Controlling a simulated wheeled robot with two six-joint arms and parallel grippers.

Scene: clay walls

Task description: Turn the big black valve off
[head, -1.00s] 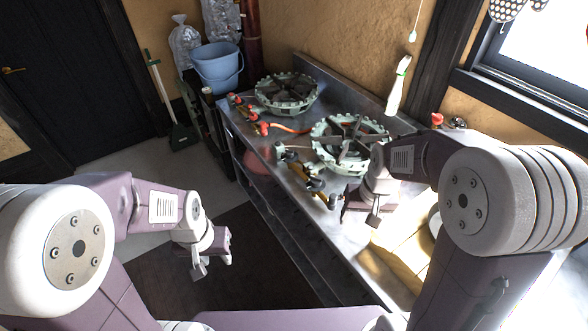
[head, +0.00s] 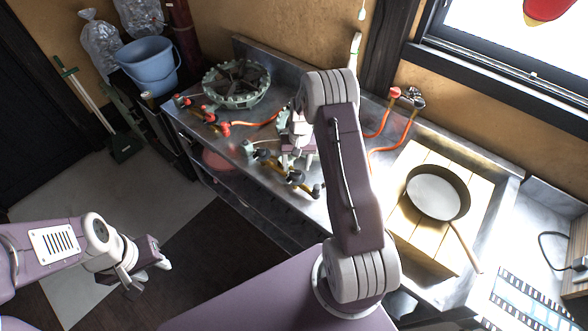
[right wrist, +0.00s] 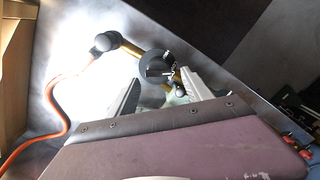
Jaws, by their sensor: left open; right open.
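The big black valve (head: 295,177) is a round dark knob on a brass pipe at the front edge of the metal counter. In the right wrist view the big black valve (right wrist: 157,67) shows between and just beyond the fingertips, with no clear contact. My right gripper (head: 297,163) is open, pointing down over the counter beside it. The right wrist view shows both fingers of my right gripper (right wrist: 162,80) spread apart. My left gripper (head: 150,277) is open and empty, low at the left, away from the counter.
Smaller black knobs (head: 262,155) sit on the same pipe. Red valves (head: 223,129) and orange hoses (head: 379,150) are nearby. A green burner ring (head: 236,84) stands behind. A pan (head: 437,192) lies on boards at the right. A blue bucket (head: 150,65) stands at the back left.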

